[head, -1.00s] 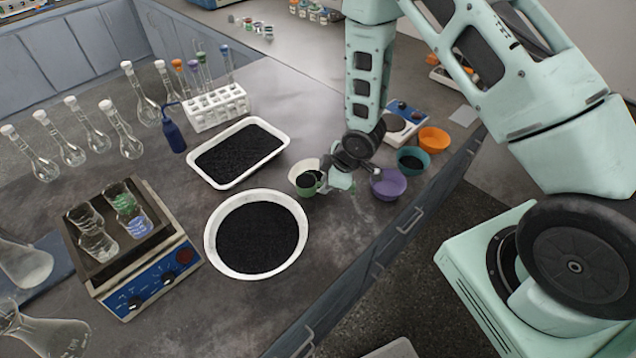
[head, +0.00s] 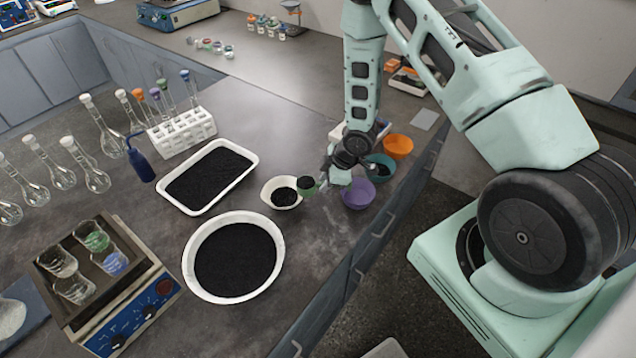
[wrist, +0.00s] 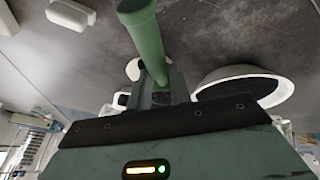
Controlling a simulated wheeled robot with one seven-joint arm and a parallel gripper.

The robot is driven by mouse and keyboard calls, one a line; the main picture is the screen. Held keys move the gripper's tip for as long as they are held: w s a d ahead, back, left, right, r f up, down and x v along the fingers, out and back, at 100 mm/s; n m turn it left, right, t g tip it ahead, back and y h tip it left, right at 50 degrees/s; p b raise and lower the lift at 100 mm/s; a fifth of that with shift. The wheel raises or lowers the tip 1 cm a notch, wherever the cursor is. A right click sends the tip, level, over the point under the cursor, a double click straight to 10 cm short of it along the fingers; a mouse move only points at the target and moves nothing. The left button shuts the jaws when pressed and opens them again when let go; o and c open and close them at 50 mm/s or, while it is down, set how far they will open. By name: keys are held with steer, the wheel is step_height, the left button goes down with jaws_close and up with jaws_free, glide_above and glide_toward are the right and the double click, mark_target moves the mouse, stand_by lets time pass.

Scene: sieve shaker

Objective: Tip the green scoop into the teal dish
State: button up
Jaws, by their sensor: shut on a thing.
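The green scoop (head: 308,188) is held by my gripper (head: 334,180), just right of the cream bowl of black grains and above the bench. Its cup looks dark inside, but I cannot tell how much it holds. In the wrist view, the scoop's green handle (wrist: 143,35) runs up from between the fingers of my gripper (wrist: 160,85), which is shut on it. The teal dish (head: 386,172) stands farther right, behind the purple bowl, partly hidden by my wrist. Something dark shows inside it. My gripper is left of the dish, apart from it.
A purple bowl (head: 357,196) stands between scoop and teal dish, and an orange bowl (head: 398,146) beyond. The cream bowl (head: 270,199), a round white basin (head: 190,268) and a white tray (head: 188,208) hold black grains. The bench's front edge runs close on the right.

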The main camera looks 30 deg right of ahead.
steer(key=w+d+f+t+b, duration=0.1)
steer(key=w+d+f, duration=0.1)
steer(key=d, duration=1.4)
steer(key=w+d+f+t+h+b, duration=0.1)
steer(key=w+d+t, duration=0.1)
steer(key=d, duration=1.3)
steer(key=shift+w+d+f+n, duration=0.35)
steer(key=shift+w+d+n, duration=0.05)
steer(key=shift+w, duration=0.25)
stand_by(0.4)
steer(key=t+h+b, duration=0.1)
steer(key=t+b, duration=0.1)
steer(key=b, duration=0.7)
steer(key=shift+s, duration=0.15)
steer(key=t+b, duration=0.1)
steer(key=b, duration=0.2)
steer(key=n+t+h+b, duration=0.1)
steer(key=b, duration=0.3)
steer(key=shift+s+a, duration=0.2)
steer(key=t+b, duration=0.1)
steer(key=b, duration=0.3)
steer(key=t+b, duration=0.1)
steer(key=b, duration=0.3)
steer(key=n+t+h+b, duration=0.1)
steer(key=t+b, duration=0.1)
steer(key=b, duration=0.2)
steer(key=shift+s+a+f, duration=0.15)
steer(key=shift+s+f, duration=0.15)
